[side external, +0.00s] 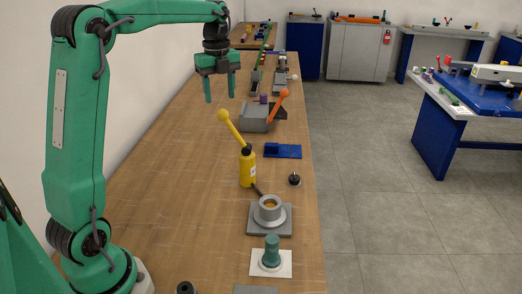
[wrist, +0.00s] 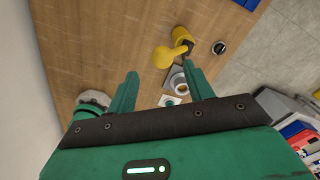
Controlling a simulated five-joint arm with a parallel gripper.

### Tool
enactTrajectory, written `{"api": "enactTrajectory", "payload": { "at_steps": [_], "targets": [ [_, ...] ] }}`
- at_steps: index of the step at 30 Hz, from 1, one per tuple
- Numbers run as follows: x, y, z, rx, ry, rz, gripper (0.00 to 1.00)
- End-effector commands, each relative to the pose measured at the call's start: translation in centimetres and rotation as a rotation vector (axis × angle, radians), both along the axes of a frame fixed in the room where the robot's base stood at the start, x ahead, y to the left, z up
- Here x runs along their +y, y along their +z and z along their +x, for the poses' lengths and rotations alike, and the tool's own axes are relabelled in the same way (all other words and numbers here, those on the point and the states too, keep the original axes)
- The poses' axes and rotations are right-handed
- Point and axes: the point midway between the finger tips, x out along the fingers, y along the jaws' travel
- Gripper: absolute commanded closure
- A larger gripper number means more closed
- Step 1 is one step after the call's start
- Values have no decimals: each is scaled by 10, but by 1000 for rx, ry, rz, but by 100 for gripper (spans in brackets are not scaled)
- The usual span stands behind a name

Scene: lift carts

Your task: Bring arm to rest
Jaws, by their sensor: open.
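My green arm reaches over the wooden bench from the left in the side external view. My gripper (side external: 220,92) hangs pointing down, high above the bench, with its two fingers apart and nothing between them. In the wrist view my gripper (wrist: 162,92) also shows its two green fingers spread, with bare wood and some bench items far beyond them. It touches nothing.
On the bench (side external: 170,160) stand a yellow jack with a lever (side external: 247,168), a grey block with an orange lever (side external: 255,118), a blue plate (side external: 283,150), a grey ring fixture (side external: 270,211) and a green peg (side external: 271,252). The bench's left side is clear.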

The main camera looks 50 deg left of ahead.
Motion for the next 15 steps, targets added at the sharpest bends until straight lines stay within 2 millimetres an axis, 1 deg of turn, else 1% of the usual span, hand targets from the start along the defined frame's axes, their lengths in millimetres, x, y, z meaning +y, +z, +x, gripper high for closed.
{"api": "enactTrajectory", "payload": {
  "at_steps": [11, 15],
  "targets": [
    [-1, 2, 0, -1, 3, 1, 48],
    [-6, 4, -3, -9, 34, 3, 48]
  ]
}}
